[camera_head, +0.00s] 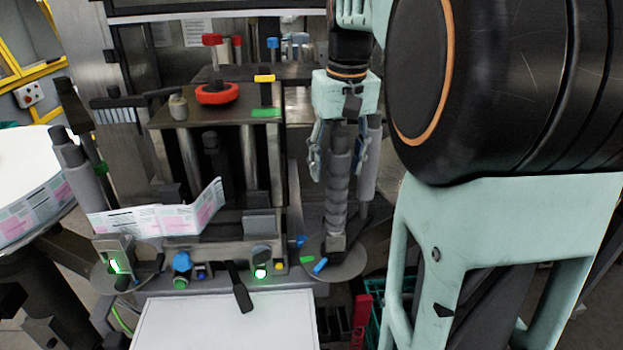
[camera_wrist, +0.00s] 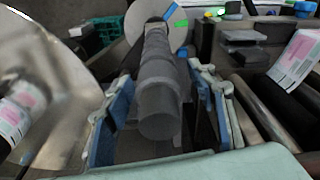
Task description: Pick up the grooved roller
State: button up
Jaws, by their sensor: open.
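The grooved roller (camera_head: 336,205) is a dark grey ringed cylinder that stands upright on a round grey disc (camera_head: 350,264) at the machine's right front. It also shows in the wrist view (camera_wrist: 159,92), end-on and centred. My gripper (camera_head: 338,165) comes down from above, with one finger on each side of the roller's upper part. In the wrist view my gripper (camera_wrist: 161,100) is open, with blue-padded fingers. Gaps show between the pads and the roller. I cannot tell whether either pad touches it farther down.
A smooth grey roller (camera_head: 370,165) stands close to the right of my gripper. The labeller body with a red knob (camera_head: 217,93) is to the left. A label strip (camera_head: 160,217) crosses its front. A white panel (camera_head: 225,320) lies in front. A green crate (camera_wrist: 106,30) shows in the wrist view.

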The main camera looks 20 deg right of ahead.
grip_shut()
dwell(0.3)
jog(key=shift+r, duration=0.2)
